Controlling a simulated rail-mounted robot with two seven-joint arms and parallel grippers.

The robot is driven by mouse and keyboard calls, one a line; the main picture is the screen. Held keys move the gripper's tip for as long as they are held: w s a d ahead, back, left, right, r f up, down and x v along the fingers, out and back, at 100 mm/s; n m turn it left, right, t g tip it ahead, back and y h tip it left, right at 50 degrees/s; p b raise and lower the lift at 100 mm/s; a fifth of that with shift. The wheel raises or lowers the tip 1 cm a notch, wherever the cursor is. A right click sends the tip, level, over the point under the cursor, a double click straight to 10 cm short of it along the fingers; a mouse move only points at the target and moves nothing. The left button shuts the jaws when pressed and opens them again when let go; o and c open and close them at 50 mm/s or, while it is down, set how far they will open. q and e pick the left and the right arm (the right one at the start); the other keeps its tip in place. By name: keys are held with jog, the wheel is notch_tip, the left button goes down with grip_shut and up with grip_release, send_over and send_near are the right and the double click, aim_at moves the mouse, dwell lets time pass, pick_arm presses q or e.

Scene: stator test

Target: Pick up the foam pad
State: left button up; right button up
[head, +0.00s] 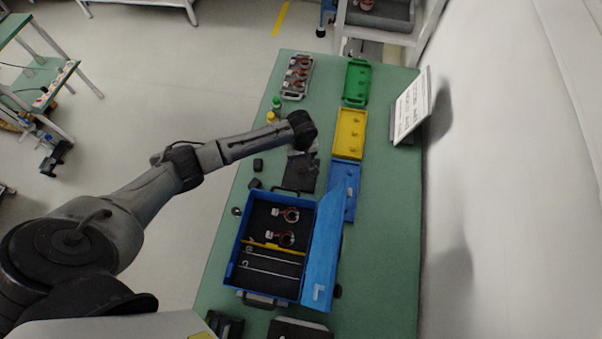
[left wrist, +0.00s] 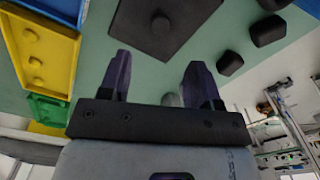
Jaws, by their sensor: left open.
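The foam pad looks to be the flat dark square (head: 301,174) on the green table, just below the end of my left arm in the head view. In the left wrist view the dark pad (left wrist: 185,17) has a small round knob and lies beyond the fingertips. In the head view the left wrist hides the fingers and perhaps the pad's far edge. My right gripper is not seen.
A blue open case (head: 240,262) with copper-coloured parts stands nearer. Blue, yellow (head: 350,133) and green (head: 357,82) trays line the right side. A grey tray (head: 297,76) and small bottles (head: 276,103) are farther off. Small black blocks (head: 258,164) lie left of the pad.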

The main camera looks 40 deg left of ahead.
pick_arm(q)
send_over(301, 170)
jog(key=shift+w+a+f, duration=0.1)
jog(key=shift+f, duration=2.2)
jog(key=shift+f+b, duration=0.45)
jog(key=shift+f, duration=1.7)
